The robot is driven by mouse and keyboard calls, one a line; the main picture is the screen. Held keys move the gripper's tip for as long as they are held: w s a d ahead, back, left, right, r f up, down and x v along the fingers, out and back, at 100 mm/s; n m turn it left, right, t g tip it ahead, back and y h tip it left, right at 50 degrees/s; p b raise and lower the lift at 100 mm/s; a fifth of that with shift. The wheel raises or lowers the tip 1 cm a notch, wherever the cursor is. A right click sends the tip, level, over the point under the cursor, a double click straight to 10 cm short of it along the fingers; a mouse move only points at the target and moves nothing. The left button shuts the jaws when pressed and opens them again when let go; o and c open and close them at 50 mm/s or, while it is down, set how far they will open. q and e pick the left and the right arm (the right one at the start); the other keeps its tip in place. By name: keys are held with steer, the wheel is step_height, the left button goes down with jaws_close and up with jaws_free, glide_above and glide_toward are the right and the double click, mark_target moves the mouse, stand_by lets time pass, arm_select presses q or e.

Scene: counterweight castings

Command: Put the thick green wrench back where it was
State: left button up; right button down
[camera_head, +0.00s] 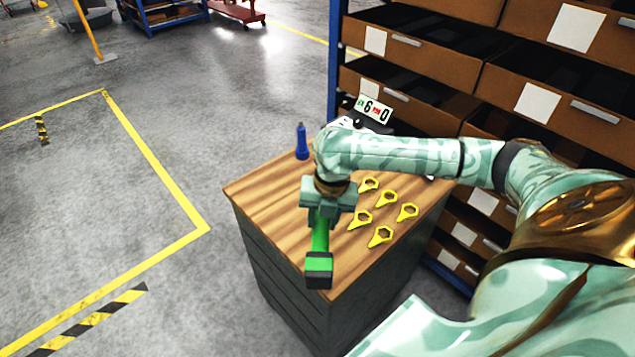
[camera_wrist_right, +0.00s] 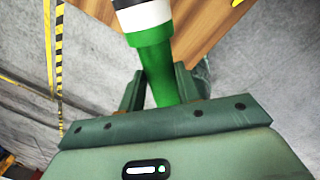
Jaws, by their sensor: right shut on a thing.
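The thick green wrench (camera_head: 320,237) is in my right gripper (camera_head: 325,210), which is shut on its green shaft. Its dark, blocky end with a green band points toward the front of the head view, near the front corner of the wooden-topped cabinet (camera_head: 262,191). In the right wrist view the green shaft (camera_wrist_right: 155,65) runs up from between the fingers (camera_wrist_right: 160,92) to a white band and a black end. The wrench looks held above the top; the exact gap is hard to tell. My left gripper is not in view.
Several yellow ring-shaped pointers (camera_head: 381,236) lie on the right half. A small number display (camera_head: 374,108) is behind my wrist. Shelves with brown bins (camera_head: 542,103) stand behind. The cabinet top's left part is clear.

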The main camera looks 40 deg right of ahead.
steer(key=w+f+b, duration=0.1)
steer(key=w+f, duration=0.1)
steer(key=w, duration=0.1)
steer(key=w+f+b, duration=0.1)
steer(key=w+f, duration=0.2)
steer(key=w, duration=0.1)
steer(key=w+f+b, duration=0.2)
steer(key=w+f, duration=0.1)
steer(key=w, duration=0.1)
steer(key=shift+w+a+f, duration=0.1)
steer(key=shift+a+f, duration=0.15)
steer(key=shift+a, duration=0.1)
step_height(320, 180, down, 3)
steer(key=shift+f+b, duration=0.1)
steer(key=shift+b, duration=0.4)
steer(key=c, duration=1)
jaws_free()
step_height(320, 180, up, 12)
steer(key=s+d+p, duration=0.1)
steer(key=p, duration=0.3)
steer(key=shift+d, duration=0.15)
steer(key=shift+f, duration=0.1)
